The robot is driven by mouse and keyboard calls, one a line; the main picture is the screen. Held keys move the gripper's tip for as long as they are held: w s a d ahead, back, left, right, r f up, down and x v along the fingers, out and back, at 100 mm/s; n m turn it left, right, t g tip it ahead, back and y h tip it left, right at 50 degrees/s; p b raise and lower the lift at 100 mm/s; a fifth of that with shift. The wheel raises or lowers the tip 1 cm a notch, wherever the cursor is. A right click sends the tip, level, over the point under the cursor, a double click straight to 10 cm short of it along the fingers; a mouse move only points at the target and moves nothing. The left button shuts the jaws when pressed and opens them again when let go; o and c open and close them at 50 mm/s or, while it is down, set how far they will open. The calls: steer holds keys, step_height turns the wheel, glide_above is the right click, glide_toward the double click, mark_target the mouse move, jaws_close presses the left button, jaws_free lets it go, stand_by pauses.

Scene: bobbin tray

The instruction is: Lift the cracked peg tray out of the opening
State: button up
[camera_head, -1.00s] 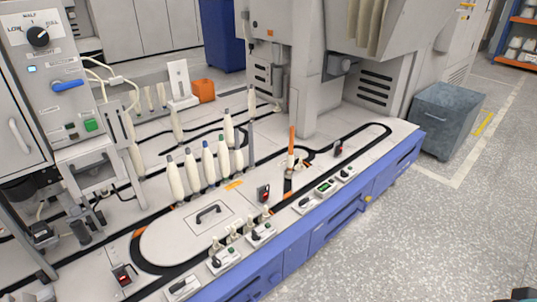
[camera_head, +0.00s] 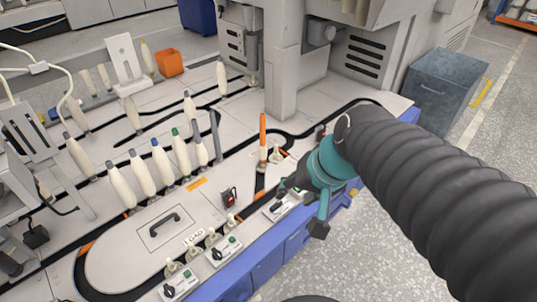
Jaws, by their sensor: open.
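Several small pale peg trays stand in a row along the front of the machine top, one of them here (camera_head: 212,238). Another pale peg piece (camera_head: 276,155) stands in the track behind, beside an orange-topped bobbin (camera_head: 263,140). I cannot make out a crack on any of them, nor tell which is the cracked one or where the opening is. My gripper (camera_head: 300,208) is open over the front edge, right of the row, near a small control box. No tray shows between its fingers, though the view of them is partly blocked.
Several upright bobbins (camera_head: 161,161) stand behind a flat plate with a black handle (camera_head: 165,226). Small control boxes (camera_head: 224,250) line the front edge. A red-and-black device (camera_head: 229,197) stands beside the track. A grey bin (camera_head: 442,90) is at the right; open floor lies in front.

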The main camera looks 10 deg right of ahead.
mark_target(277, 148)
steer(key=w+a+f+m+t+y, duration=0.1)
steer(key=w+a+f+m+y, duration=0.2)
steer(key=w, duration=0.4)
steer(key=w+a+f+m+y, duration=0.1)
steer(key=w+a+m+y, duration=0.1)
steer(key=w+m, duration=0.45)
steer(key=w+a+f+m+t+y, duration=0.1)
steer(key=w+a+f+m+y, duration=0.15)
steer(key=w, duration=0.55)
steer(key=w+d+f+m+t+h, duration=0.2)
steer(key=w+d+f+m, duration=0.3)
steer(key=f+m, duration=0.1)
steer(key=w+d+f+m+t+h, duration=0.2)
steer(key=w+d+f+m, duration=0.2)
steer(key=w+f+m, duration=0.2)
steer(key=w+d+f+m+t+h, duration=0.2)
steer(key=w+d+f+m, duration=0.3)
steer(key=f, duration=0.4)
steer(key=shift+w+d+m+t+h+b, duration=0.25)
steer(key=shift+d+m+t+h+b, duration=0.15)
steer(key=shift+m, duration=0.2)
steer(key=x, duration=0.7)
steer(key=shift+w, duration=0.3)
steer(key=shift+x, duration=3)
jaws_close()
